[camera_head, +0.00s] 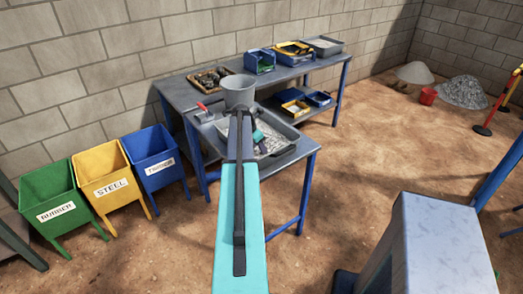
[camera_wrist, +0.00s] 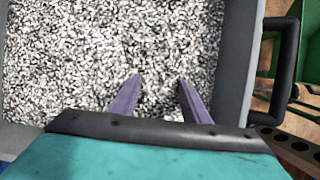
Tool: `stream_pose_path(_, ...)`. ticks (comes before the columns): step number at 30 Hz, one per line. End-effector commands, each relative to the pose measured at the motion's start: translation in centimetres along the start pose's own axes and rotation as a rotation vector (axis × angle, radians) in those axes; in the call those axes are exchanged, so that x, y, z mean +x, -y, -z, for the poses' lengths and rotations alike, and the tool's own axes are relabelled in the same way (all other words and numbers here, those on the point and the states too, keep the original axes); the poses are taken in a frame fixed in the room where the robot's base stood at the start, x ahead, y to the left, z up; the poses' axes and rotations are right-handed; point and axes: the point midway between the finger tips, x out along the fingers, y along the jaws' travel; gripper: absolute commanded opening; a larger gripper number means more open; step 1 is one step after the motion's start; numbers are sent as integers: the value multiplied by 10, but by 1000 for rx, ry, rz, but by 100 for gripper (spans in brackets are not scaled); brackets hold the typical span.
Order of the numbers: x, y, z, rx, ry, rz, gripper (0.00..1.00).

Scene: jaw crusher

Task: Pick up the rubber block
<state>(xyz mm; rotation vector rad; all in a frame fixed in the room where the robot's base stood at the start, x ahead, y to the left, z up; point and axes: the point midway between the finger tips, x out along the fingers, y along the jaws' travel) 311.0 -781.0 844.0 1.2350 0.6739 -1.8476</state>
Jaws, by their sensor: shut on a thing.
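My gripper (camera_wrist: 160,78) points down at the grey-white gravel (camera_wrist: 70,55) in a grey tray (camera_wrist: 238,60). Its two purplish fingers stand apart with gravel showing between them, their tips at or in the gravel. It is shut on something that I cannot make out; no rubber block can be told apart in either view. In the head view the tray (camera_head: 288,157) is on the front table, and my arm covers part of it and its gravel (camera_head: 276,139).
A grey bucket (camera_head: 238,92) stands close behind the tray. Green (camera_head: 48,190), yellow (camera_head: 103,174) and blue (camera_head: 152,152) bins stand on the floor at left. A rear table holds several trays (camera_head: 323,46). A pale block-shaped structure (camera_head: 445,240) is at lower right. Open floor lies right of the tables.

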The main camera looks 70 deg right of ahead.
Motion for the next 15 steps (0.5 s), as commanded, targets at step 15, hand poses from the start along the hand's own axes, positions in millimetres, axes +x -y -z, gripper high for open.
stream_pose_path(15, -36, -1, -15, 1, 1, -3, 18)
